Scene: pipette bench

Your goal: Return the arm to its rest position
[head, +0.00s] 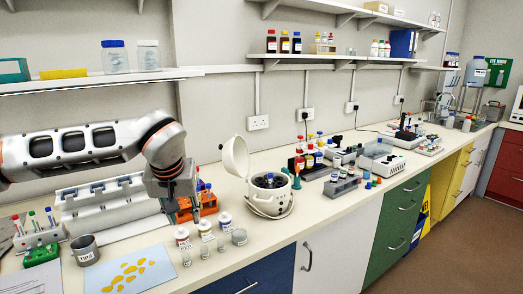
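My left arm (80,143) reaches in from the left above the bench. Its gripper (172,212) points down, just left of an orange tube rack (208,208) and behind a row of small labelled bottles. The fingers are small and dark, and I cannot tell whether they are open or shut. No held object can be made out. My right gripper is out of view.
A white stand (105,205) is left of the gripper. A mini centrifuge (268,200) with raised lid (235,157) stands right. A grey cup (85,251), a blue sheet (165,265) and bottles (205,231) lie in front. A shelf (100,80) hangs above the arm.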

